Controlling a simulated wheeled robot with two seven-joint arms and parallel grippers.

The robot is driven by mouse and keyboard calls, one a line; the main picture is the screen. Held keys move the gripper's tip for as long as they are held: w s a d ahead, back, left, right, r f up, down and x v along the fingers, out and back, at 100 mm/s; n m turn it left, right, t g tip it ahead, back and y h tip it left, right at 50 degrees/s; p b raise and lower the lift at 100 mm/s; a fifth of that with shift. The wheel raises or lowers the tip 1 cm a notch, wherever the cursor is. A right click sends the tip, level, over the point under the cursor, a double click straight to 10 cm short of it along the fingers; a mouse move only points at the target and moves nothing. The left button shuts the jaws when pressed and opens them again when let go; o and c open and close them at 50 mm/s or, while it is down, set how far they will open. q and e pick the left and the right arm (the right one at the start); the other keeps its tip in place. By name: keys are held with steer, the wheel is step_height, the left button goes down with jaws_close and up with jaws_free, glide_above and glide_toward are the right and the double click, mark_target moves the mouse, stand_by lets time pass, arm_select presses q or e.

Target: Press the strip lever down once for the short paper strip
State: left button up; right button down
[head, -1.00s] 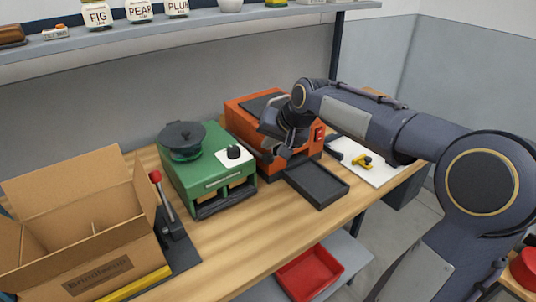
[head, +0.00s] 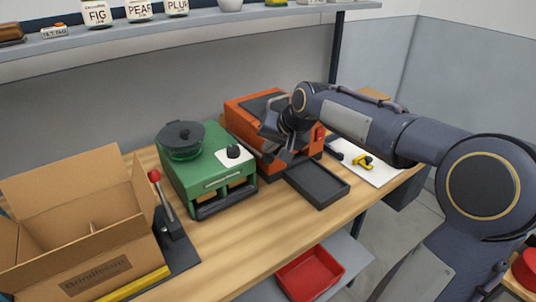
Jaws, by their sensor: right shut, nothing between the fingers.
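An orange machine (head: 245,108) stands at the back of the bench, with a dark top, a red switch (head: 319,133) and a black tray (head: 318,186) in front. My right gripper (head: 277,156) is shut and empty, pointing down at the front of this machine. It and my wrist cover part of the machine's front; I cannot tell whether it touches. A lever with a red knob (head: 154,175) stands tilted on a dark base beside the cardboard box, well left of my gripper. I cannot tell which part is the strip lever, and no paper strip is clearly visible. My left gripper is not in view.
A green machine (head: 181,176) with a round black top stands left of the orange one. An open cardboard box (head: 100,273) fills the left end. A white board (head: 380,175) with a yellow item lies at right. A red bin (head: 310,270) sits below. The front middle bench is clear.

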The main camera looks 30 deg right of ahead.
mark_target(272, 161)
steer(key=shift+s+f+b, duration=0.2)
steer(key=shift+f+b, duration=0.8)
steer(key=shift+f, duration=0.25)
steer(key=shift+s+f+b, duration=0.2)
steer(key=shift+f+b, duration=0.8)
steer(key=shift+f, duration=0.25)
stand_by(1.6)
steer(key=shift+r, duration=0.1)
stand_by(0.5)
steer(key=shift+w+r+p, duration=0.15)
steer(key=shift+r+p, duration=0.8)
steer(key=shift+r, duration=0.05)
steer(key=shift+w+r+p, duration=0.2)
steer(key=shift+r+p, duration=0.75)
steer(key=shift+r, duration=0.1)
steer(key=shift+w+r+p, duration=0.15)
steer(key=shift+r+p, duration=0.8)
steer(key=shift+r, duration=0.05)
steer(key=r+p, duration=0.4)
steer(key=r, duration=0.1)
steer(key=shift+w+p, duration=0.35)
